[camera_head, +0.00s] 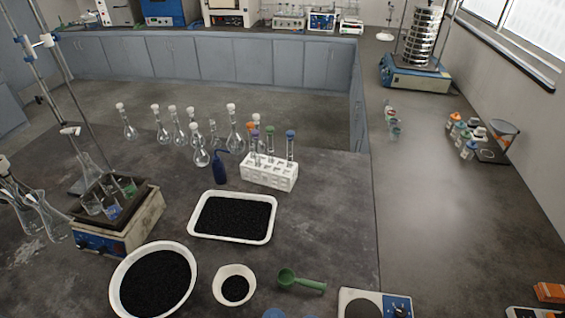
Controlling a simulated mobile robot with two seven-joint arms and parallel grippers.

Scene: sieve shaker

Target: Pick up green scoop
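The green scoop (301,281) lies on the dark bench near the bottom middle of the view. Its round bowl is at the left and its handle points right and slightly down. Neither of my grippers shows in this view.
A white tray of black grains (192,228) and a large white bowl of black grains (114,285) are left of the scoop. A test tube rack (270,180), blue wash bottle (220,171) and several flasks stand behind. The bench right of the tray is clear.

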